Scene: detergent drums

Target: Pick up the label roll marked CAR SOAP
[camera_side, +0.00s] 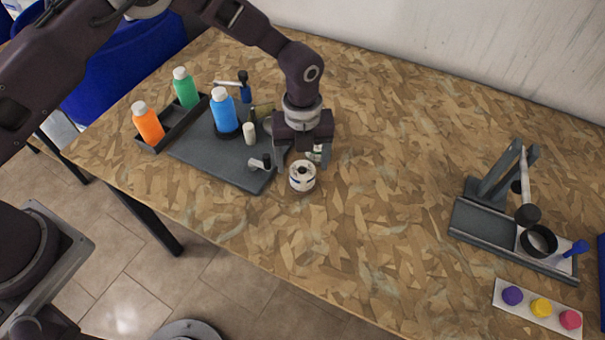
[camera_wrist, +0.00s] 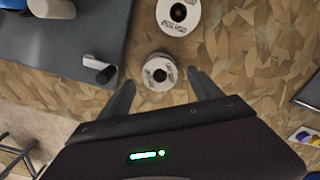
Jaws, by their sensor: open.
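Two white label rolls with dark centre holes lie on the table. The front roll (camera_side: 302,177) stands just in front of my gripper in the side view; it also shows in the wrist view (camera_wrist: 153,82) between the fingertips. The back roll (camera_side: 314,154) is partly hidden by my gripper in the side view and shows at the top of the wrist view (camera_wrist: 178,26). Both carry dark print, too small for me to read, so I cannot tell which is marked CAR SOAP. My gripper (camera_side: 303,163) is open, pointing down and empty; it also shows in the wrist view (camera_wrist: 161,80).
A dark grey platform (camera_side: 205,155) left of the rolls holds a blue bottle (camera_side: 224,110) and small white and black parts. Orange (camera_side: 148,123) and green (camera_side: 186,88) bottles stand in a rack. A grey stand (camera_side: 480,225) is at the right. The table between is clear.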

